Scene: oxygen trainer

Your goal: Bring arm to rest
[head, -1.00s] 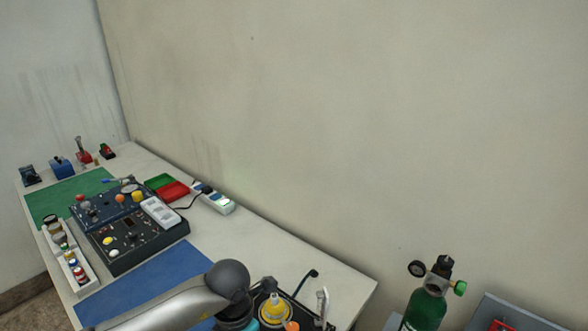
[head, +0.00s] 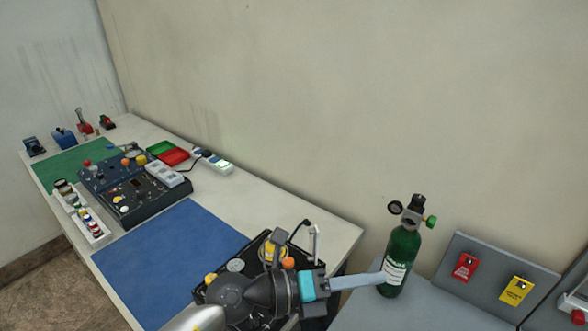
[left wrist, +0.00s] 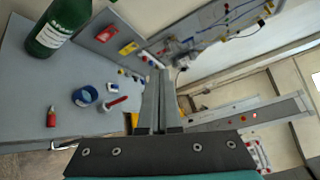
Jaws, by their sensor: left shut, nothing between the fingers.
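My left gripper (head: 383,278) reaches in from the lower left in the head view, its fingers pointing right. The fingers are shut with nothing between them, and they also show in the left wrist view (left wrist: 160,78). In the head view the fingertips overlap the lower edge of a green oxygen cylinder (head: 402,246); I cannot tell whether they touch it. The cylinder stands upright with a gauge and regulator on top. In the left wrist view it is at the upper left (left wrist: 62,24), apart from the fingers. My right gripper is not in view.
A long table (head: 280,208) holds a blue mat (head: 170,250), a green mat (head: 75,165) and a dark control panel (head: 150,200). A black tray lies partly behind my arm. Red (head: 465,267) and yellow (head: 516,291) tags are on a grey panel at right.

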